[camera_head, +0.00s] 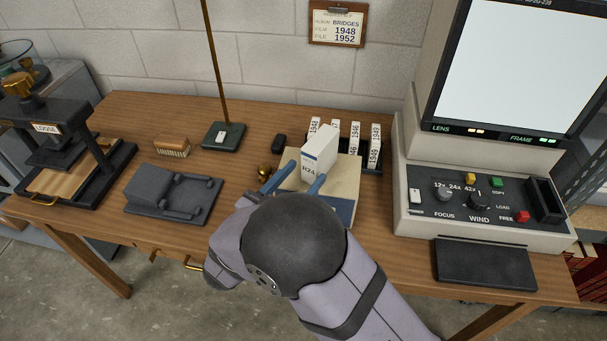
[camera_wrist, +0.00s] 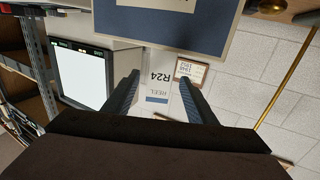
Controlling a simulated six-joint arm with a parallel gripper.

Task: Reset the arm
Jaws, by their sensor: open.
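My gripper (camera_head: 299,182) is open, its two blue fingers pointing at a white box marked R24 (camera_head: 318,155). In the wrist view the fingers (camera_wrist: 158,98) lie on either side of the R24 box (camera_wrist: 158,72), with a visible gap at each side. My arm hides the near part of the pad.
Several white year-marked boxes (camera_head: 375,147) stand in a dark rack behind the pad. A film viewer (camera_head: 483,185) stands to the right. A green-based lamp stand (camera_head: 223,135), a brush (camera_head: 172,147), a grey device (camera_head: 172,194) and a press (camera_head: 65,150) are to the left.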

